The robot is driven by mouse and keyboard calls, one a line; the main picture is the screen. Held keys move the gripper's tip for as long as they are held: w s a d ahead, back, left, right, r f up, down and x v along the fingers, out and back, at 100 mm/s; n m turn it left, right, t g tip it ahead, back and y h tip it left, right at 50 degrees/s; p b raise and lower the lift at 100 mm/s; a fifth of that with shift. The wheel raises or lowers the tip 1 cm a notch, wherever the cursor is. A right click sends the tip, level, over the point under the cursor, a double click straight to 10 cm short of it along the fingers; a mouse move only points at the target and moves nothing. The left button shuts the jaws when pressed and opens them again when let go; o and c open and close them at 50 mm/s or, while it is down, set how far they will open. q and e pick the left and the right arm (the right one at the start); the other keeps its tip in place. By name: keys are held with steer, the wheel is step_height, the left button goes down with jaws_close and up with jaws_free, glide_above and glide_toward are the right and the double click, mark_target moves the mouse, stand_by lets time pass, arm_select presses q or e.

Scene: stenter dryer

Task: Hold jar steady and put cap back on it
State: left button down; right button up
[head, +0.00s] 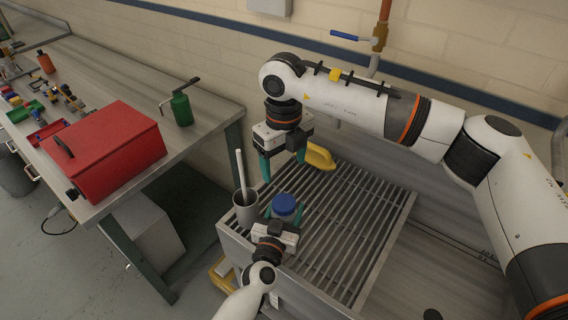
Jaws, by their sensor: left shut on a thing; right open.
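A jar with a round blue top (284,204) stands at the left side of the slatted metal rack. The blue top looks like the cap resting on the jar, but I cannot tell whether it is seated. My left gripper (284,214) comes from below and is shut on the jar, with a teal finger on each side; its body hides the jar's lower part. My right gripper (284,165) is open and empty, pointing down above and slightly behind the jar, apart from it.
A grey cup (246,214) with a white stick stands just left of the jar. A yellow object (320,157) lies behind my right gripper. The rack (350,215) is clear to the right. A bench with a red toolbox (110,150) and green oil can (181,108) is at left.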

arm_select(q)
steer(key=shift+c, duration=1.9)
jaws_free()
steer(key=b+v, duration=0.1)
steer(key=v, duration=1.1)
